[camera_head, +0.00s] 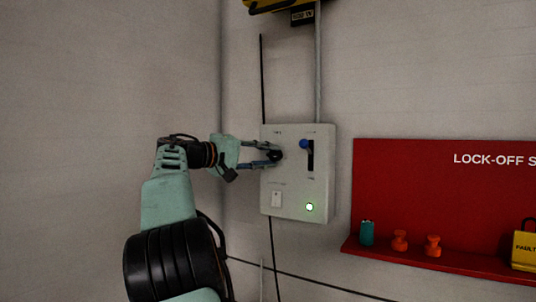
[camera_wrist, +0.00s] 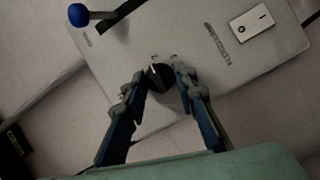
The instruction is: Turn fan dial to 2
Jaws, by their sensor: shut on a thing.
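The fan dial is a small black round knob (camera_head: 276,156) on the upper left of a pale grey control box (camera_head: 290,202) fixed to the wall. In the wrist view the dial (camera_wrist: 160,78) sits between my fingertips, with a light mark on its edge. My gripper (camera_head: 274,154) reaches in from the left and is shut on the dial, one finger on each side. My gripper also shows in the wrist view (camera_wrist: 158,76).
A blue-knobbed lever (camera_head: 304,144) sits in a slot right of the dial; its ball shows in the wrist view (camera_wrist: 78,15). Below are a white switch (camera_head: 277,198) and a lit green lamp (camera_head: 309,207). A red lock-off board (camera_head: 400,190) with a shelf of small items hangs at right.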

